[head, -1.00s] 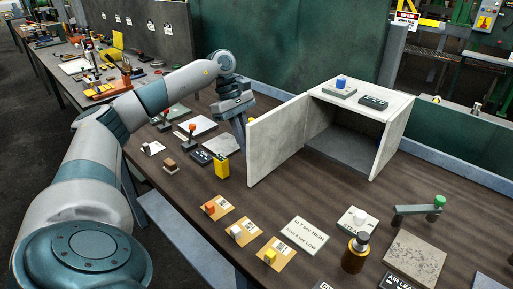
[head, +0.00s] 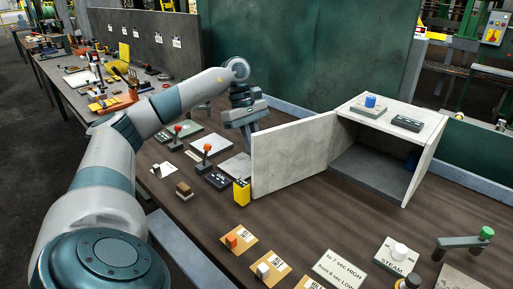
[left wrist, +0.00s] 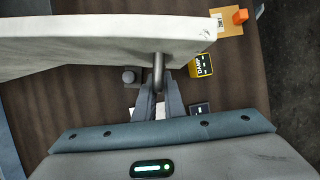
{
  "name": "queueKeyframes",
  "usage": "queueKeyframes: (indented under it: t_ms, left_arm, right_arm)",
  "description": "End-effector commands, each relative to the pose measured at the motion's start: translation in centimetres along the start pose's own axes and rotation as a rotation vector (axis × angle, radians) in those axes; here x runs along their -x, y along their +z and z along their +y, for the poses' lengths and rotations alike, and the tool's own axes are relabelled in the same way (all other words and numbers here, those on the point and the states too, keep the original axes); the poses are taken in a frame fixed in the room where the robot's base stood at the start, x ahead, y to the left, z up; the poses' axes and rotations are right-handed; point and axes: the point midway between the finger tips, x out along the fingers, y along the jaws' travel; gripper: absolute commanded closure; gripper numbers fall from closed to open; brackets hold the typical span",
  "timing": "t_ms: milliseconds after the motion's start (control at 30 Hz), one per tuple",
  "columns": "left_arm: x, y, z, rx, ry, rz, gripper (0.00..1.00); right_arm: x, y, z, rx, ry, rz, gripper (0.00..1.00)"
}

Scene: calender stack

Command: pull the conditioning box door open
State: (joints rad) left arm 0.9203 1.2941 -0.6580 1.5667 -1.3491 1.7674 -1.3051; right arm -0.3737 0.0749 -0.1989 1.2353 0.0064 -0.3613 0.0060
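The conditioning box (head: 424,150) is a pale box standing open-fronted on the table in the head view. Its door (head: 290,155) is swung wide out to the left, and the dark interior shows. My left gripper (head: 250,138) is on the door's outer side near its free edge, its fingertips partly hidden. In the left wrist view, the door (left wrist: 100,38) crosses the top and a grey loop handle (left wrist: 158,70) sticks out from it. My left gripper (left wrist: 159,92) has its two fingers closed around the handle's lower part. My right gripper is not in view.
A yellow DAMP block (head: 241,192) stands just in front of the door's free edge; it also shows in the left wrist view (left wrist: 201,66). A blue knob (head: 370,101) sits on the box top.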

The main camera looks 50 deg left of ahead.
Motion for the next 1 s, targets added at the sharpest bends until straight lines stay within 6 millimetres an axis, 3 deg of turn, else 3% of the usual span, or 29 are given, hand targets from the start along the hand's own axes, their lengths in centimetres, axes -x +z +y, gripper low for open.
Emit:
queueKeyframes:
  t_ms: [67, 567, 767, 1000]
  left_arm:
    - [-0.1, -0.1, -0.1, 0.004, -0.005, 0.003, 0.83]
    - [0.7, 0.0, 0.1, 0.001, 0.001, 0.0, 0.83]
    - [3.0, 0.0, 0.1, 0.0, 0.003, -0.001, 0.83]
    - [7.5, 0.0, 0.1, 0.0, 0.003, -0.001, 0.83]
  right_arm:
    - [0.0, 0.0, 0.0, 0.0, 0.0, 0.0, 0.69]
    - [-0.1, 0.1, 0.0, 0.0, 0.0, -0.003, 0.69]
    - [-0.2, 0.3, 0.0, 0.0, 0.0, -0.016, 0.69]
    - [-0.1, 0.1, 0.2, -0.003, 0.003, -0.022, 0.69]
